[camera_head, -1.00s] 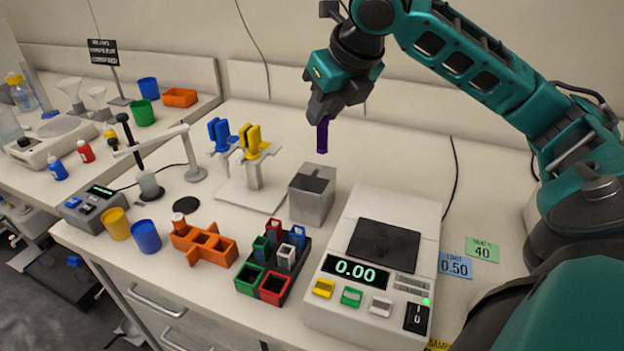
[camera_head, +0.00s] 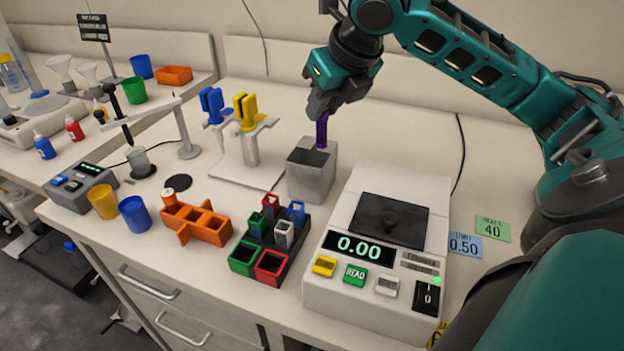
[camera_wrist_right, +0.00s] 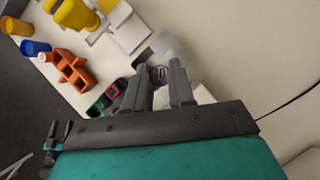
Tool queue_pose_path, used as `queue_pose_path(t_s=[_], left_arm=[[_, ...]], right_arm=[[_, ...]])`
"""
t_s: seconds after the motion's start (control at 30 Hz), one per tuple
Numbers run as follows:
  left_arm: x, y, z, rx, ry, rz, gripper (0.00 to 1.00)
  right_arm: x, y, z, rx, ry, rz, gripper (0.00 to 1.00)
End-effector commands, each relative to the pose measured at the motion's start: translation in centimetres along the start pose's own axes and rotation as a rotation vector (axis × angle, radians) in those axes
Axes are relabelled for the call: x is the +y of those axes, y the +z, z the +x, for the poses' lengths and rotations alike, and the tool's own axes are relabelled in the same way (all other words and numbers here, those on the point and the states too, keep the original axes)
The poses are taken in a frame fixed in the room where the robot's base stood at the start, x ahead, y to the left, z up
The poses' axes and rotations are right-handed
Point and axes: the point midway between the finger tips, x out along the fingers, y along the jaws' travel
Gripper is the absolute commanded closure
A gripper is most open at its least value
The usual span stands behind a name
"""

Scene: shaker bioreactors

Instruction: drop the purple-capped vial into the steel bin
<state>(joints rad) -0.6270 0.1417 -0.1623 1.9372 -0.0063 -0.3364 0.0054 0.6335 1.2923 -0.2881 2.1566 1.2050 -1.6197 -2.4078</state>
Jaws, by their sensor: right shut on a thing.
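My right gripper (camera_head: 324,110) is shut on the purple vial (camera_head: 322,131), which hangs roughly upright below the fingers. The vial's lower end overlaps the far part of the steel bin's opening in the head view; I cannot tell whether it is inside the rim. The steel bin (camera_head: 311,182) is a grey open-topped box with a dark opening, standing on the bench left of the scale. In the right wrist view, the fingers (camera_wrist_right: 166,76) point away from the camera, with a round grey end between their tips. My left gripper is not in view.
The white scale (camera_head: 372,285) reading 0.00 stands right of the bin. A dark rack of coloured holders (camera_head: 268,250) and an orange tray (camera_head: 196,226) are in front. A stand with blue and yellow clips (camera_head: 250,150) is left. Bare bench lies behind the bin.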

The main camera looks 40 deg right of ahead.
Motion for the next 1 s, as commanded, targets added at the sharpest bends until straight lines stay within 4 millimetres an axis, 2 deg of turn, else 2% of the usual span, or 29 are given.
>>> queue_pose_path(t_s=[0.27,0.3,0.57,0.87,1.0], left_arm=[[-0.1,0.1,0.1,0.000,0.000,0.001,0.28],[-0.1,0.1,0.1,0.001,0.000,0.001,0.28],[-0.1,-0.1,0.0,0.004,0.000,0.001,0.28],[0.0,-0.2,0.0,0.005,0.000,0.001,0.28],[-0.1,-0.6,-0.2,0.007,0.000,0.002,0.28]], right_arm=[[0.0,0.0,0.0,0.000,0.000,0.000,1.00],[0.0,0.0,0.0,0.000,0.000,0.000,0.73],[0.0,0.0,0.0,0.001,0.000,0.000,0.48],[0.0,0.0,-0.2,0.000,0.000,0.000,0.47],[-0.1,0.1,-1.8,-0.001,-0.002,-0.001,0.47]])
